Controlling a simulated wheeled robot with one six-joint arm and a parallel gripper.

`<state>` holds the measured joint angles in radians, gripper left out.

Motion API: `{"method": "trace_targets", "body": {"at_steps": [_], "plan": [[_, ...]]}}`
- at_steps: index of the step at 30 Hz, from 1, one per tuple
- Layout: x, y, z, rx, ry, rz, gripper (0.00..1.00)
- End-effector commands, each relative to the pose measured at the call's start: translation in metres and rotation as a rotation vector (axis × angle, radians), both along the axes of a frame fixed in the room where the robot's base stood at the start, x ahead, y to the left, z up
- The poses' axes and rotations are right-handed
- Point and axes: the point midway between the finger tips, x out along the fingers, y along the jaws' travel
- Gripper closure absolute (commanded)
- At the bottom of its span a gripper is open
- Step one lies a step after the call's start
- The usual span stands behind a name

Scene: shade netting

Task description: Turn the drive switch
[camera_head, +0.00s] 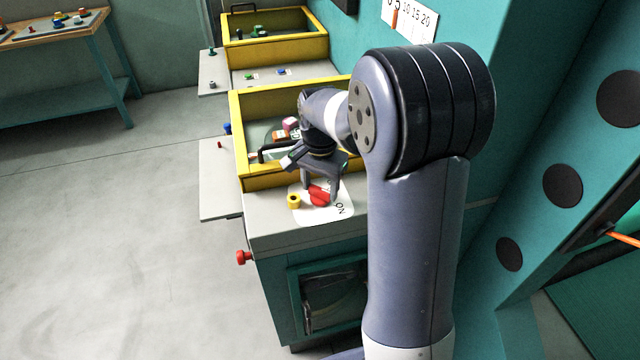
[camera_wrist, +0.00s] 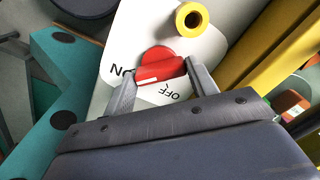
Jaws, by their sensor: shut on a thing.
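The drive switch is a red round knob with a raised bar (camera_head: 319,195) on a white plate (camera_head: 328,213) at the counter's front end. In the wrist view the red switch (camera_wrist: 158,66) lies between my fingers, and the plate (camera_wrist: 122,48) carries the words ON and OFF. The bar's exact pointing is hard to tell. My gripper (camera_head: 320,192) reaches down from above and is shut on the switch's bar; it also shows in the wrist view (camera_wrist: 158,72). The finger tips touch the bar's two ends.
A yellow ring-shaped piece (camera_head: 294,201) stands on the plate beside the switch. A yellow-walled bin (camera_head: 262,180) with small items is just behind. A red knob (camera_head: 243,257) sticks out from the cabinet's left side. The floor at left is clear.

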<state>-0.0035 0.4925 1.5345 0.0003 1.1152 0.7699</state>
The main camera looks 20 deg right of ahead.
Motion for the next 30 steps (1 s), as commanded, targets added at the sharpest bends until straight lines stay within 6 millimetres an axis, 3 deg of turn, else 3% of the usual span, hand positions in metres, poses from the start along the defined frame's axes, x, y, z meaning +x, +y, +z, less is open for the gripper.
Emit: {"method": "trace_targets", "body": {"at_steps": [17, 18, 26, 30], "plan": [[0.0007, -0.0001, 0.0009, 0.000, -0.003, -0.037, 0.68], [0.0007, -0.0001, 0.0009, 0.000, -0.003, -0.037, 0.45], [0.0004, -0.0001, 0.0005, 0.000, -0.001, -0.035, 0.24], [0.0002, -0.0001, 0.0003, 0.000, -0.001, -0.035, 0.24]]}}
